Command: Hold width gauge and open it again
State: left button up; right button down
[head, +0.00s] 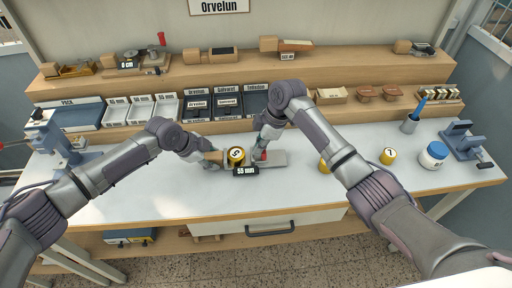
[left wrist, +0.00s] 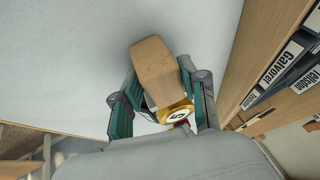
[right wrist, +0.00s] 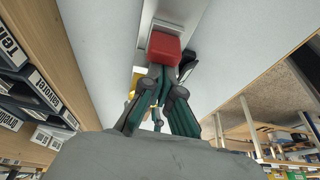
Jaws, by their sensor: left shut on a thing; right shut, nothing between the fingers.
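The width gauge (head: 278,159) lies on the bench in front of me, a grey bar with a wooden block at its left end and a black "55 mm" label (head: 246,171). A yellow roll marked 5 (head: 236,154) stands at the gauge between my grippers. My left gripper (head: 213,158) is shut on the wooden block (left wrist: 155,72), one finger on each side. My right gripper (head: 261,153) is shut and empty, its tips at the gauge's red block (right wrist: 164,48). I cannot tell whether they touch it. Its fingers hide part of the gauge.
Two more yellow rolls stand to the right, one marked 7 (head: 388,156), near a white jar (head: 433,155) and a blue-grey clamp device (head: 462,141). Dark labelled trays (head: 228,104) stand along the shelf behind. The front of the bench is clear.

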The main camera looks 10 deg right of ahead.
aim_at(269, 159)
pick_arm(q)
jog(key=shift+s+a+f, duration=0.1)
jog(key=shift+s+f, duration=0.05)
jog(key=shift+f, duration=0.15)
pick_arm(e)
jog(key=v, duration=1)
pick_arm(q)
jog(key=o, duration=1.2)
jog(key=shift+w, duration=0.2)
pick_arm(e)
jog(key=shift+w+f, duration=0.1)
jog(key=shift+w, duration=0.05)
pick_arm(q)
jog(key=shift+r, duration=0.15)
